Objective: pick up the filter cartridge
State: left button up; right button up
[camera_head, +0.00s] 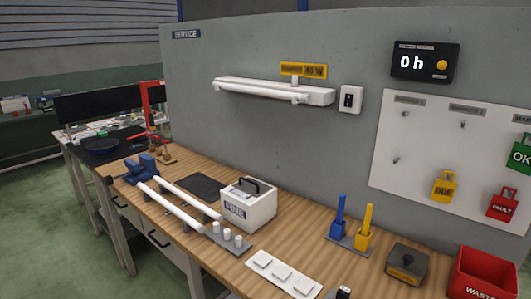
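A white box-shaped unit (249,204) with a black carrying handle on top and dark lettering that looks like "FINE" stands upright on the wooden workbench. It looks like the filter cartridge, but I cannot tell for sure. Its front, top and handle are unobstructed. Neither of my grippers can be made out in the head view, and nothing is seen touching the unit.
White tubes (172,207) lie left of the unit, near a blue vise (141,168). A grey holder with white cylinders (227,236) stands close in front. A white switch plate (283,273), blue and yellow tools (364,226) and a red waste bin (482,274) are rightward.

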aim_at(249, 204)
jog(key=z, duration=1.1)
jog(key=j+z, duration=0.75)
jog(key=z, duration=0.15)
jog(key=k+j+z, duration=0.1)
jog(key=j, duration=0.25)
jog(key=k+j+z, duration=0.1)
jog(key=j, duration=0.2)
jog(key=k+j+z, duration=0.15)
jog(key=k+j, duration=0.05)
jog(key=j, duration=0.1)
